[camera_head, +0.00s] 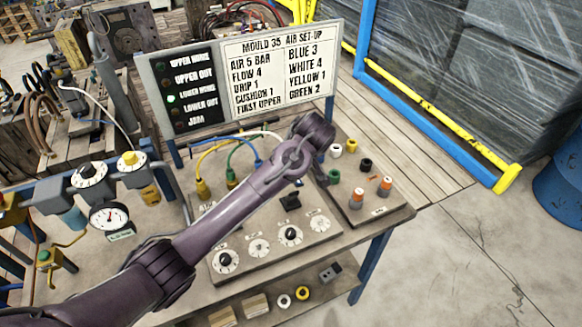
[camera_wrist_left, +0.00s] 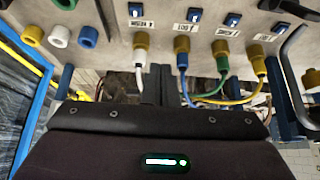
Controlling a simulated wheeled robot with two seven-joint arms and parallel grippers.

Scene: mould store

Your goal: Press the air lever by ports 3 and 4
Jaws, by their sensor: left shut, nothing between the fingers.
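The port panel (camera_head: 275,250) lies on the bench. In the left wrist view, white (camera_wrist_left: 139,85), blue (camera_wrist_left: 184,85), green (camera_wrist_left: 221,88) and yellow (camera_wrist_left: 256,88) hoses plug into a row of ports. Small blue switches (camera_wrist_left: 194,15) sit beside the ports, with labels upside down. In the head view, my left arm crosses the panel and hides part of this row. A black lever-like block (camera_head: 290,202) shows below the arm; I cannot tell which ports it serves. My left gripper (camera_head: 322,172) is shut and empty above the panel's right part; its fingertips are indistinct. My right gripper is out of view.
A set-up board (camera_head: 262,67) stands behind the panel and lists blue 3 and white 4. Two orange-topped fittings (camera_head: 356,198) and several loose caps (camera_head: 351,146) are at the right. Regulators and a gauge (camera_head: 109,216) are at the left.

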